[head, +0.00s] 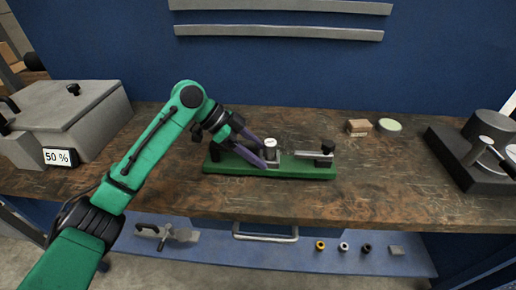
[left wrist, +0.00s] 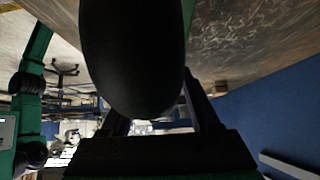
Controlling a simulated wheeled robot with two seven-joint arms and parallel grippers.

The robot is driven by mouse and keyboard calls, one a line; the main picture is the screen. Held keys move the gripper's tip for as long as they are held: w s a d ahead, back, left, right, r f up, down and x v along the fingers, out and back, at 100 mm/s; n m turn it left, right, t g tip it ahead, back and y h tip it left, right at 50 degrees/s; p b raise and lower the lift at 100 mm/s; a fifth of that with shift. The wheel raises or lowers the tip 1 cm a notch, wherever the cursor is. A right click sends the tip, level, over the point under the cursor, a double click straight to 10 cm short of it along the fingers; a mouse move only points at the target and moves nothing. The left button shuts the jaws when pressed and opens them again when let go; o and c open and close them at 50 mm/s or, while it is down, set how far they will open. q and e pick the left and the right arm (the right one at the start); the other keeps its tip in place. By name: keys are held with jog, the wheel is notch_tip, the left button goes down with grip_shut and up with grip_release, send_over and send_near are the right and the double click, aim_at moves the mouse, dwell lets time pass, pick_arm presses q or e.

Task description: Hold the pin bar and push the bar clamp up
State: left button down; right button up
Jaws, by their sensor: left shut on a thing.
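A green base plate (head: 225,166) lies on the workbench and carries a silver post (head: 270,143) with a pale top. A grey bar (head: 305,155) runs right from the post to a black clamp-like piece (head: 325,150) near the plate's right end. I cannot tell for sure which part is the pin bar. My left gripper (head: 265,152), with purple fingers, reaches in from the left and is shut on the silver post. In the left wrist view, a large black rounded shape hides the fingertips and the held part. My right gripper is not in view.
A grey box (head: 75,110) with a "50 %" display stands at the left. A small wooden block (head: 358,127) and a round green-topped dish (head: 389,126) sit behind right. A dark grey device (head: 470,160) stands far right. The bench front is clear.

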pick_arm(q)
jog(key=shift+f, duration=0.4)
jog(key=shift+f, duration=0.65)
dwell(0.7)
dwell(0.5)
